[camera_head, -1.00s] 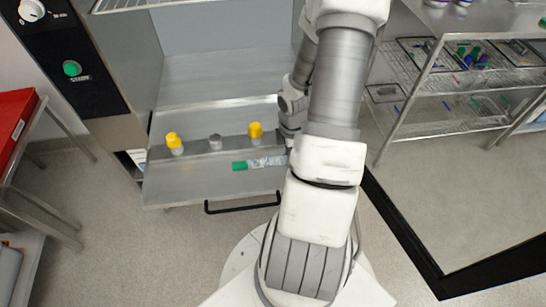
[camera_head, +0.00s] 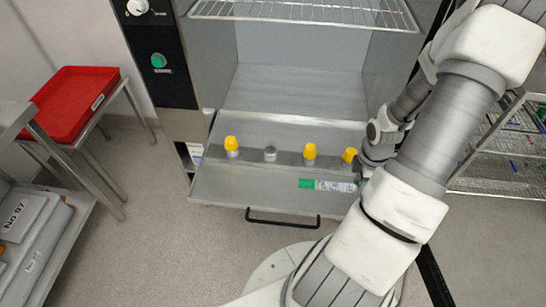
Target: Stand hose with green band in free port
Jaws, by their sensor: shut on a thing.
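The hose with the green band (camera_head: 327,185) is a clear tube with a green left end, lying level in the picture above the opened washer door. Its right end meets my gripper (camera_head: 359,180), which is shut on it; my arm largely hides the fingers. A row of ports runs along the grey strip on the door. The free port (camera_head: 270,154) is a short bare grey stub. Yellow-topped pieces stand on either side: a left one (camera_head: 232,147), a middle one (camera_head: 309,154) and a right one (camera_head: 350,156) close to my wrist.
The washer door (camera_head: 225,185) is folded down, with a black handle (camera_head: 283,218) at its front. A wire rack (camera_head: 305,13) overhangs the chamber. A red tray (camera_head: 75,100) is on a stand at left. Metal shelving (camera_head: 500,180) stands at right.

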